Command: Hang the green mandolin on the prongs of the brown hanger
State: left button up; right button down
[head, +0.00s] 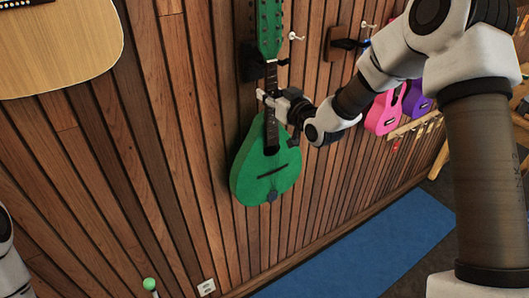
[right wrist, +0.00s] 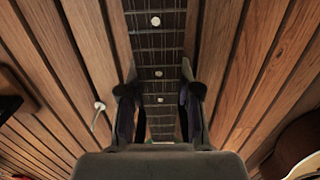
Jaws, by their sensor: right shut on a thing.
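The green mandolin (head: 265,170) hangs upright, close in front of the wood-slat wall in the head view, headstock up and body down. My right gripper (head: 264,97) is shut on its dark neck below the headstock. In the right wrist view the fretted neck (right wrist: 158,45) runs between the two fingers of the right gripper (right wrist: 160,100). A dark hanger (head: 247,62) shows behind the upper neck, with a prong (head: 284,62) on the right side. Whether the headstock rests on the prongs is not clear. My left gripper is out of view; only part of that arm shows.
A brown hanger with dark prongs (head: 346,43) and white hooks (head: 295,36) are to the right. A tan guitar (head: 60,45) hangs at upper left. Pink (head: 385,110) and purple (head: 417,102) ukuleles hang farther right. A blue mat (head: 360,260) lies on the floor.

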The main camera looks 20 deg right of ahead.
jog(key=shift+s+d+r, duration=0.1)
jog(key=shift+s+d, duration=0.05)
jog(key=shift+s, duration=0.9)
jog(key=shift+s+d+r, duration=0.1)
jog(key=shift+s, duration=0.9)
jog(key=shift+s+d, duration=0.25)
jog(key=shift+s, duration=1.25)
jog(key=shift+s+d, duration=0.2)
jog(key=shift+s, duration=1.25)
